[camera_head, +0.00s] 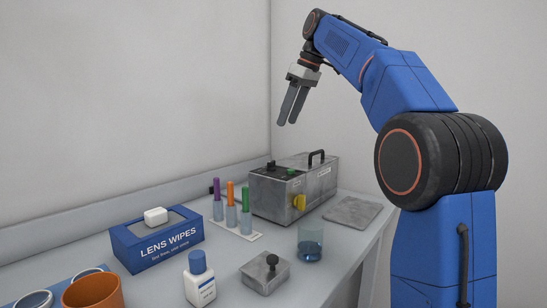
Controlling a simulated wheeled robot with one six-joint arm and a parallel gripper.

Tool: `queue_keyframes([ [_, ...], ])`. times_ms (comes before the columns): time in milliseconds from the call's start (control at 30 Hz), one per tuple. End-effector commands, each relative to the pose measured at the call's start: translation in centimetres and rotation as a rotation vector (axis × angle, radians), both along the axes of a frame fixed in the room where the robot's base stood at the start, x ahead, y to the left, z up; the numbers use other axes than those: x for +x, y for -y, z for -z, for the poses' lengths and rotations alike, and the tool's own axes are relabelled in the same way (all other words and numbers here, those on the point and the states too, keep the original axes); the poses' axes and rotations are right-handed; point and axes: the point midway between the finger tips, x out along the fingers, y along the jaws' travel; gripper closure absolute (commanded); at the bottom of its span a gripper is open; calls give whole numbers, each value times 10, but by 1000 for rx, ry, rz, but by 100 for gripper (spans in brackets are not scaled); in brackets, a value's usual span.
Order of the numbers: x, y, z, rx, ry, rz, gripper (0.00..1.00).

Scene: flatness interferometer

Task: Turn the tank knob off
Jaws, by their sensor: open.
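A grey metal tank box (265,196) stands at the back right of the bench. My gripper (286,121) is open and empty, pointing down in the air well above the box, touching nothing.
Purple, orange and green-topped tubes (231,209) stand left of the box. A beaker of blue liquid (311,243), a metal block with a black knob (265,273), a white bottle (199,283), a lens wipes box (157,240) and an orange cup (93,293) are nearer. A flat grey plate (352,212) lies right.

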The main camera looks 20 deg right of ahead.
Motion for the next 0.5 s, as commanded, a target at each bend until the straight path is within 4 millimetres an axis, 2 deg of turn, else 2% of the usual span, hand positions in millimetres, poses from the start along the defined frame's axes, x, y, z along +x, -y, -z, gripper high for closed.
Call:
queue_keyframes([
  [500,24,-25,86,0,-3,1,50],
])
